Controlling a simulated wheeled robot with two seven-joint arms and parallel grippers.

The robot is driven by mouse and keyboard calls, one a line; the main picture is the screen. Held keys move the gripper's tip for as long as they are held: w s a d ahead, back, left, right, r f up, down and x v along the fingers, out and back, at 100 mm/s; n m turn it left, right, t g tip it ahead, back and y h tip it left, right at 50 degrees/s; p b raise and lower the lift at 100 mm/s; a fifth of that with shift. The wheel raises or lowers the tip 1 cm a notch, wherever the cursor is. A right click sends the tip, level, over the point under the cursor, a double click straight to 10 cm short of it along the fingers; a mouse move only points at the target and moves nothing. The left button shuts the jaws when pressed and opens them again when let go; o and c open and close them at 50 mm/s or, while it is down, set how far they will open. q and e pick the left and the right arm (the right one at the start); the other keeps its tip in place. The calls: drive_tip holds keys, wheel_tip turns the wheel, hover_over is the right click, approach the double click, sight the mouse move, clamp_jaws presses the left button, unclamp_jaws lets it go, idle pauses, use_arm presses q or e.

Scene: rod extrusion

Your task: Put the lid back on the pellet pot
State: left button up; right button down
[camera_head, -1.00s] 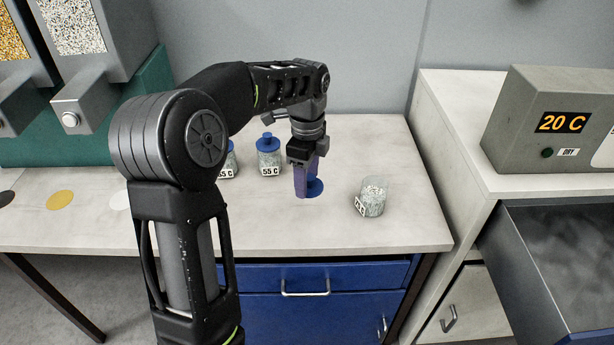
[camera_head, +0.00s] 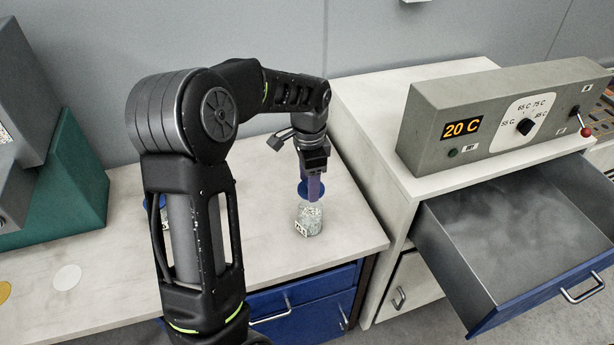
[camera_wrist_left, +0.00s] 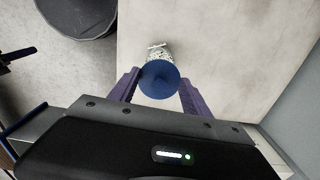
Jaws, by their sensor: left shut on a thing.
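The open clear pot of pale pellets (camera_head: 309,220) stands upright on the bench near its right end, with a label on its side. My left gripper (camera_head: 313,188) is over the pot, its purple fingers pointing down. It is shut on the round blue lid (camera_head: 303,190), which appears a little above the pot's rim. In the left wrist view the lid (camera_wrist_left: 160,80) sits between the two fingers and hides part of the pot (camera_wrist_left: 158,53). My right gripper is not in view.
Another blue-lidded pot (camera_head: 153,203) is mostly hidden behind my left arm. A grey control box (camera_head: 440,155) reading 20 C stands on the cabinet at right, above an open drawer (camera_head: 520,215). The bench front is clear around the pot.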

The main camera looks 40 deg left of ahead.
sight(309, 208)
use_arm(q)
drive_tip(key=shift+n, duration=0.3)
drive_tip(key=shift+f, duration=0.15)
drive_tip(key=shift+f+b, duration=1.05)
drive_tip(key=shift+f, duration=0.2)
drive_tip(key=shift+f+b, duration=1.25)
drive_tip(key=shift+f, duration=0.55)
drive_tip(key=shift+f, duration=0.15)
drive_tip(key=o, duration=1.4)
drive_tip(key=o, duration=0.4)
